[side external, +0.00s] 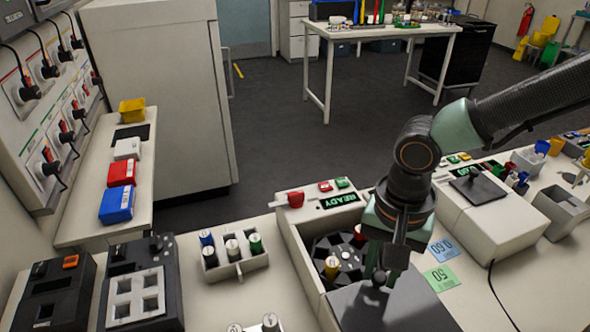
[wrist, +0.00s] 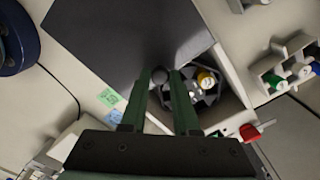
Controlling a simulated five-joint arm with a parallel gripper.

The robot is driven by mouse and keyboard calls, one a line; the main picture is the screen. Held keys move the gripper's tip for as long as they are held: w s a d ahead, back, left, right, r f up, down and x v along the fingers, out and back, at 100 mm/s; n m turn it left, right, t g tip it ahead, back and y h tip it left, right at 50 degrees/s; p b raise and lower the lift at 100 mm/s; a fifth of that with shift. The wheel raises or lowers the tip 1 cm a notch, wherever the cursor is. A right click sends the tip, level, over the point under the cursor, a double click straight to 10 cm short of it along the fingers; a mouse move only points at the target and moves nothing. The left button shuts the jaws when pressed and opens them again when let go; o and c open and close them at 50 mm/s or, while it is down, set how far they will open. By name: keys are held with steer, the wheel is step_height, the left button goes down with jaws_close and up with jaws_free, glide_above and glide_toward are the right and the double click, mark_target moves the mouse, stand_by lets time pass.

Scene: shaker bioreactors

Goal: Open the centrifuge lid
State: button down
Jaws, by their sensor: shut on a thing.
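The centrifuge (side external: 288,240) is a white box with a READY display at its back. Its dark grey lid (side external: 400,308) lies over the near part, and also fills much of the wrist view (wrist: 120,40). The far part of the box is uncovered and shows a dark rotor (side external: 348,258) with a yellow-capped tube (side external: 332,266); this tube also shows in the wrist view (wrist: 206,79). My gripper (side external: 384,266) points down at the lid's round dark knob (side external: 379,279). In the wrist view the knob (wrist: 159,74) sits between my fingertips (wrist: 161,80), which are shut on it.
A tube rack (side external: 236,262) with capped tubes stands left of the centrifuge. A red knob (side external: 296,199) stands at its back left corner. A second white machine (side external: 492,222) with a closed dark lid is at right. Blue and green cards (side external: 441,278) lie between the machines.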

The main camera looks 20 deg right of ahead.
steer(key=c, duration=0.7)
jaws_free()
steer(key=shift+o, duration=0.2)
step_height(320, 180, up, 12)
steer(key=shift+w+r, duration=0.1)
steer(key=w+d+n+t, duration=0.1)
steer(key=d+n, duration=0.3)
steer(key=d, duration=0.7)
steer(key=w+d+r+n+t, duration=0.1)
steer(key=d+n+t, duration=0.3)
steer(key=d, duration=0.8)
steer(key=shift+w+r+n+t, duration=0.2)
steer(key=shift+w+n+t, duration=0.1)
steer(key=shift+w+n, duration=0.15)
